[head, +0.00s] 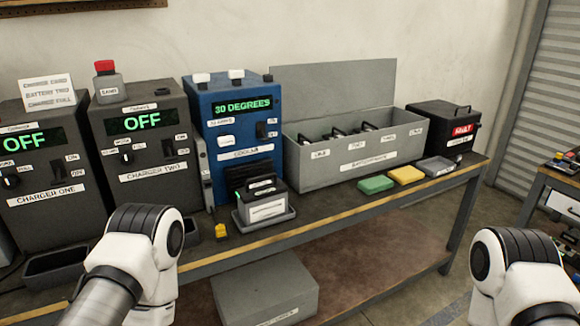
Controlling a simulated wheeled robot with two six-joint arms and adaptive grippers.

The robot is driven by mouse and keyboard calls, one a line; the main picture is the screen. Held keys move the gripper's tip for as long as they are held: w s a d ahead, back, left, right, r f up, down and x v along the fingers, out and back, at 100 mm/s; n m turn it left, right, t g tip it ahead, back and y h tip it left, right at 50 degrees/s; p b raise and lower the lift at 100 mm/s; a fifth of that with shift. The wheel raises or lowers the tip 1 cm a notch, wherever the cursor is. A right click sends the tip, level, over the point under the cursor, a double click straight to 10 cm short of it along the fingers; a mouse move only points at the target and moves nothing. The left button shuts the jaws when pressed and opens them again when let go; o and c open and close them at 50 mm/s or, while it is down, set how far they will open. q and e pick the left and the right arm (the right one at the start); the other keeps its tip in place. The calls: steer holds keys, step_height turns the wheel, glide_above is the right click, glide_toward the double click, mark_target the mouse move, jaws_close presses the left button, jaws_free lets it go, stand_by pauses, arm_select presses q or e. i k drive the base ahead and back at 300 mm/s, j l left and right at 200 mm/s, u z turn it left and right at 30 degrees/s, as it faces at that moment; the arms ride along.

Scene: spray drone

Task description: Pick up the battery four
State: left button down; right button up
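A dark battery (262,199) with a top handle and a white front label stands upright in a grey tray (264,222) in front of the blue cooler. Its label is too small to read. A long grey open-lidded box (345,172) behind the bench edge holds several dark handled items (338,132), mostly hidden by its front wall. Its small labels are not clearly readable, so I cannot tell which item is battery four. My left and right arm links show at the lower left and lower right. Neither gripper is in view.
Charger one (40,165) and charger two (145,145) read OFF. The blue cooler (236,130) reads 30 degrees. Green (376,185) and yellow (406,174) pads, a small grey tray (438,166) and a black fault box (445,122) occupy the bench's right. A grey box (264,290) sits below.

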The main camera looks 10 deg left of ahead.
mark_target(265, 201)
steer(key=i+j, duration=0.15)
steer(key=j, duration=0.15)
steer(key=i+j+u, duration=0.15)
steer(key=j+z, duration=0.9)
steer(key=i+l, duration=0.05)
